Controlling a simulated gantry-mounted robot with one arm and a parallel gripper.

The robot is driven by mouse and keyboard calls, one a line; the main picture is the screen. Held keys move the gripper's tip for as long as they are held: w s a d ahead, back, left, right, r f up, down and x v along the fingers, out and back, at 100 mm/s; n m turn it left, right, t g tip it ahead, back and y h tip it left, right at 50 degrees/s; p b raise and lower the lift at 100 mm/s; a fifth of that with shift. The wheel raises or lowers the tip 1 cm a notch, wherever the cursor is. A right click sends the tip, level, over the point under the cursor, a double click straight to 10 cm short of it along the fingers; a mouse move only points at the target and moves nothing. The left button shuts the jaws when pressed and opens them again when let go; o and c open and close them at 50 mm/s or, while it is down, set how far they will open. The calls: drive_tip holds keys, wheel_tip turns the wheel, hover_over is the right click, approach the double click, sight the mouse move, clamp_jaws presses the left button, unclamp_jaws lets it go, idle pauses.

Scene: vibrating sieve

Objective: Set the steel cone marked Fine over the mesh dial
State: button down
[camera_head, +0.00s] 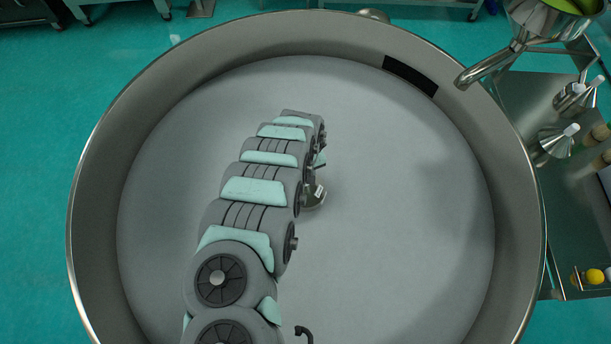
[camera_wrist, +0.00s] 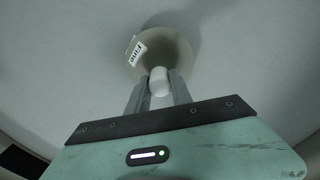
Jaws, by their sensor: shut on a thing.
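My gripper (camera_wrist: 159,88) is shut on the pale knob of a steel cone (camera_wrist: 163,45), as the wrist view shows. The cone's wide end points away from my gripper, toward the grey sieve floor. No mesh dial can be made out on the sieve floor (camera_head: 400,190).
The bowl's tall steel rim (camera_head: 100,170) rings the work area. A dark rectangle (camera_head: 410,75) is on its far right wall. Outside, a side cart (camera_head: 560,220) holds more steel cones (camera_head: 552,143). A steel spout (camera_head: 490,68) overhangs the rim. The floor right of my arm is clear.

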drive_tip(key=shift+f+b, duration=0.4)
drive_tip(key=shift+f, duration=0.15)
idle(0.4)
drive_tip(key=c, duration=1.1)
unclamp_jaws()
drive_tip(key=shift+o, duration=0.2)
wheel_tip(320, 180, up, 9)
drive_tip(key=shift+w, duration=0.1)
drive_tip(key=shift+r, duration=0.85)
drive_tip(key=shift+d, duration=0.1)
